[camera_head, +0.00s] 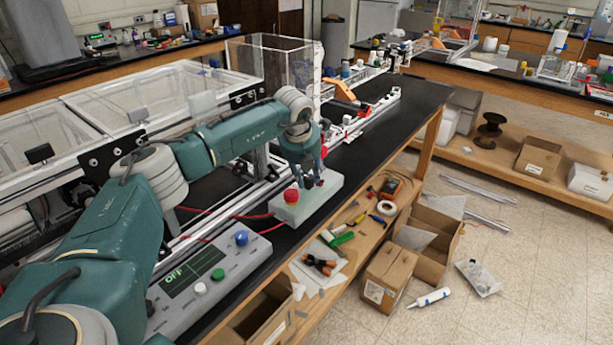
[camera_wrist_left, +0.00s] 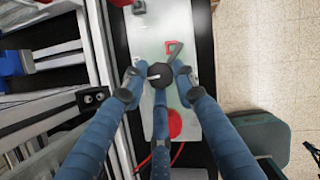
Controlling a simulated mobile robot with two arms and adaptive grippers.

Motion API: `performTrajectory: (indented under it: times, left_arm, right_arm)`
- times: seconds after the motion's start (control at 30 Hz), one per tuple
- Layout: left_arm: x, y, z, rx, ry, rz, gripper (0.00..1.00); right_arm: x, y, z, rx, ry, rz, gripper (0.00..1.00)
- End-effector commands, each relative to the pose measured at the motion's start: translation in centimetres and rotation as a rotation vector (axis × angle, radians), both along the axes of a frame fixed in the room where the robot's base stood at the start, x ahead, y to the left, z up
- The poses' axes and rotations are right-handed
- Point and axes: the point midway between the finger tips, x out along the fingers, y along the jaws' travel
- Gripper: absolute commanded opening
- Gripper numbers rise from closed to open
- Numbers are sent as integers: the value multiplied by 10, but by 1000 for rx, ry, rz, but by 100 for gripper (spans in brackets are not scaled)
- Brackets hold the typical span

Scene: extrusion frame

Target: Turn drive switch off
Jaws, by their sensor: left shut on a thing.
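The grey switch box (camera_head: 318,197) sits on the black bench top, with a red button (camera_head: 291,195) on its near-left part. In the left wrist view the pale box (camera_wrist_left: 200,110) carries a round black knob (camera_wrist_left: 160,74), which I take as the drive switch. My left gripper (camera_head: 313,182) reaches down over the box. In the wrist view my left gripper (camera_wrist_left: 159,78) has its fingers closed around the black knob. A small red part and a grey bar show just above the knob. The red button (camera_wrist_left: 174,124) is partly covered by a finger. My right gripper is not in view.
A grey control panel (camera_head: 230,262) with a lit screen reading "OFF" (camera_head: 190,277), a blue knob (camera_head: 241,238) and green and white buttons lies nearer. Metal rails run along the bench behind. A lower wooden shelf (camera_head: 352,222) holds tools. Red cables (camera_head: 235,216) lie on the bench.

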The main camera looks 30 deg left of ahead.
Motion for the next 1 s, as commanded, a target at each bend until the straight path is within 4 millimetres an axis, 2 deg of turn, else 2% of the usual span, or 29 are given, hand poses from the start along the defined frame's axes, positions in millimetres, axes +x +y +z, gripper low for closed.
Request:
performTrajectory:
  times: [0.5,0.7,1.0]
  left_arm:
    - [4,-4,2,-3,-7,459,2]
    - [4,-3,2,-1,-6,581,2]
    - [4,-3,3,-1,-6,673,2]
  right_arm:
    - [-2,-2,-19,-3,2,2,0]
    - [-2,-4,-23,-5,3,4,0]
    - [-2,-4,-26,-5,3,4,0]
